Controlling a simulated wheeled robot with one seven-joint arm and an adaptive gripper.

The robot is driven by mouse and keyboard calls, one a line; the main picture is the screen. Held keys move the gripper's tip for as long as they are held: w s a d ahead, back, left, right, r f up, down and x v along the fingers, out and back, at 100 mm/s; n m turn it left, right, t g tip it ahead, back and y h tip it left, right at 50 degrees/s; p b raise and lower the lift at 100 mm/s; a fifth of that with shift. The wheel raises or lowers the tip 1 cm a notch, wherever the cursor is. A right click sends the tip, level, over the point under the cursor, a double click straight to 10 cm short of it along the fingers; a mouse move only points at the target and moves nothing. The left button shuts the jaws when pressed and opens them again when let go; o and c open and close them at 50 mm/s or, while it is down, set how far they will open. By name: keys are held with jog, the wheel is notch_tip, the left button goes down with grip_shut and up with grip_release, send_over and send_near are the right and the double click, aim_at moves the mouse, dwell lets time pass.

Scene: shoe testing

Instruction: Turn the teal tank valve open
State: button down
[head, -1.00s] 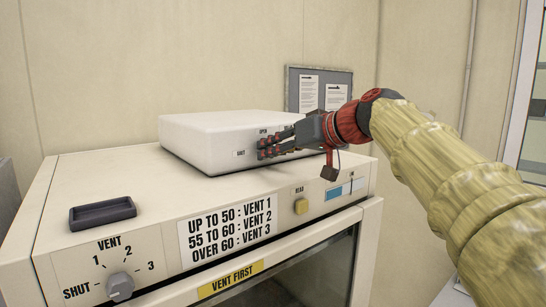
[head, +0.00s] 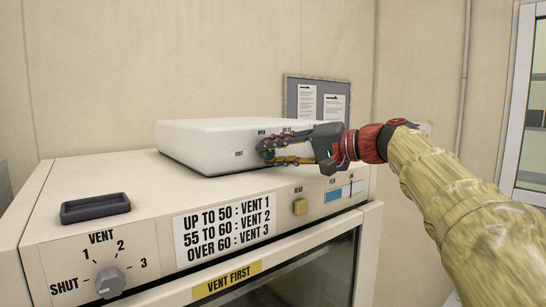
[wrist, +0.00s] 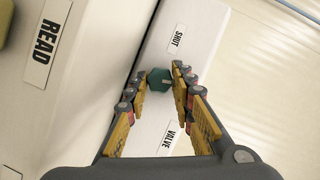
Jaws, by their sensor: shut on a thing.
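The white tank (head: 205,147) is a box lying on top of the cream cabinet. Its front face carries small OPEN (head: 262,132) and SHUT (head: 239,154) labels. The teal valve knob (wrist: 159,78) shows in the wrist view between my fingertips, with the SHUT label (wrist: 177,38) above it and the VALVE label (wrist: 170,139) below it. My gripper (head: 265,152) reaches in from the right and is shut on the knob, one finger on each side. In the head view the fingers mostly hide the knob. I cannot tell which label its pale mark points to.
The cabinet front has a VENT dial (head: 110,282), a vent-rule sign (head: 228,220), a yellow READ button (head: 300,207) and a VENT FIRST label (head: 228,282). A black tray (head: 95,208) lies on top at left. A notice board (head: 318,103) hangs behind.

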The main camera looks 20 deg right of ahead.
jog(key=shift+f+m+y, duration=0.1)
jog(key=shift+m+y, duration=0.2)
jog(key=shift+m, duration=0.4)
jog(key=shift+b, duration=0.3)
jog(key=c, duration=1.6)
grip_release()
jog(key=shift+o, duration=0.5)
jog(key=shift+d, duration=0.1)
jog(key=v, duration=1.2)
jog(key=shift+f, duration=0.15)
